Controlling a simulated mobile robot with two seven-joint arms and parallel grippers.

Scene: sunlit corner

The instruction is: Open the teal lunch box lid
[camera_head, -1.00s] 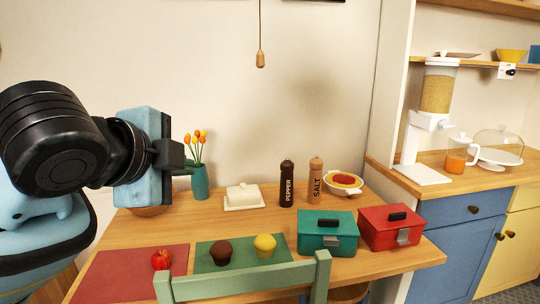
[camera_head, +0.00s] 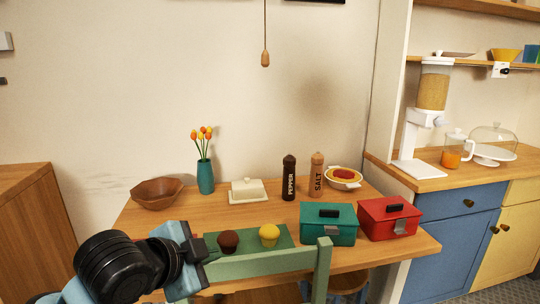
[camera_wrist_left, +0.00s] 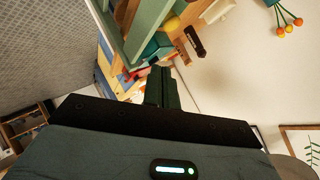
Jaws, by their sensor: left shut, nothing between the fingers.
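The teal lunch box (camera_head: 328,228) stands on the wooden table, right of the middle in the head view. Its lid is closed, with a black handle on top and a grey latch on the front. My left gripper (camera_head: 212,252) is at the lower left, near the green chair back and left of the muffins, well apart from the lunch box. It is shut and empty. In the left wrist view its dark fingers (camera_wrist_left: 162,88) are together, and the tilted scene lies beyond them. My right gripper is not in view.
A red lunch box (camera_head: 390,222) stands right of the teal one. A green chair back (camera_head: 270,262) rises along the table's front edge. Dark and yellow muffins (camera_head: 268,234), pepper and salt mills (camera_head: 289,178), butter dish (camera_head: 248,192), vase (camera_head: 205,177) and bowl (camera_head: 158,194) occupy the table.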

